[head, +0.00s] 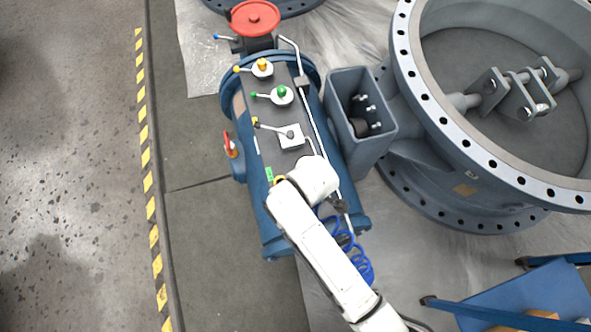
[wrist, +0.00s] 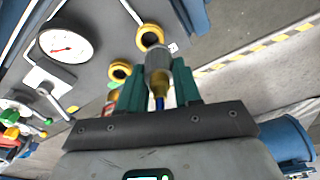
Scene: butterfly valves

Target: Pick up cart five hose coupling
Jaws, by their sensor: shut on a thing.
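The hose coupling (wrist: 157,58) is a grey knurled sleeve with a brass-coloured lower part and blue hose behind it. It sits between the green fingers of my gripper (wrist: 158,80) in the wrist view, and my gripper is shut on it. Its far end points at a yellow ring (wrist: 149,37) on the grey panel; I cannot tell whether it touches the ring. In the head view my white arm hides the gripper and the coupling. A blue coiled hose (head: 357,262) hangs beside the arm there.
A second yellow ring (wrist: 120,72) and a round gauge (wrist: 67,45) are on the panel. The blue cylinder (head: 277,228) carries several levers and a red handwheel (head: 255,17). A large grey valve (head: 440,105) stands right. A blue cart (head: 530,290) is lower right. Floor at left is clear.

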